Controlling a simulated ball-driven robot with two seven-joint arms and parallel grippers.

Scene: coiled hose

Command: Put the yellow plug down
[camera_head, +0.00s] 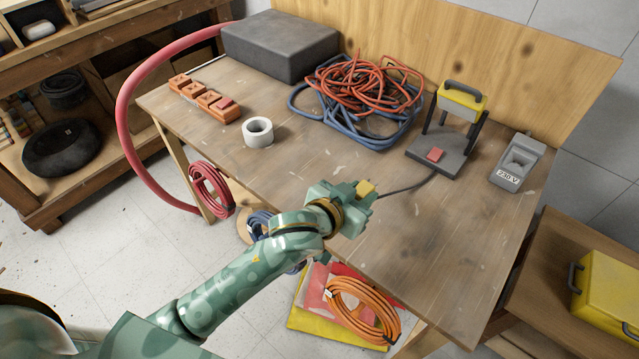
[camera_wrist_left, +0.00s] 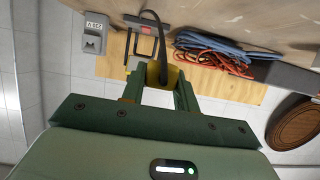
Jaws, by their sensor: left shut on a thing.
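The yellow plug (camera_head: 365,187) is between the fingers of my left gripper (camera_head: 355,194), which is shut on it above the front part of the wooden table (camera_head: 420,240). A dark cable (camera_head: 408,187) runs from the plug to the stand with the yellow head (camera_head: 462,101). In the left wrist view, the plug (camera_wrist_left: 155,74) sits between the fingertips of the left gripper (camera_wrist_left: 159,88), and its cable (camera_wrist_left: 152,17) arcs away. The gripper hides part of the plug. I cannot tell the exact gap to the tabletop. My right gripper is out of view.
A grey 230 V socket box (camera_head: 517,162) stands at the right. Coiled red cable (camera_head: 365,84) and blue hose (camera_head: 377,139) lie at the back, near a dark grey box (camera_head: 280,46). A white tape roll (camera_head: 258,132) stands left. Bare tabletop lies right of the gripper.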

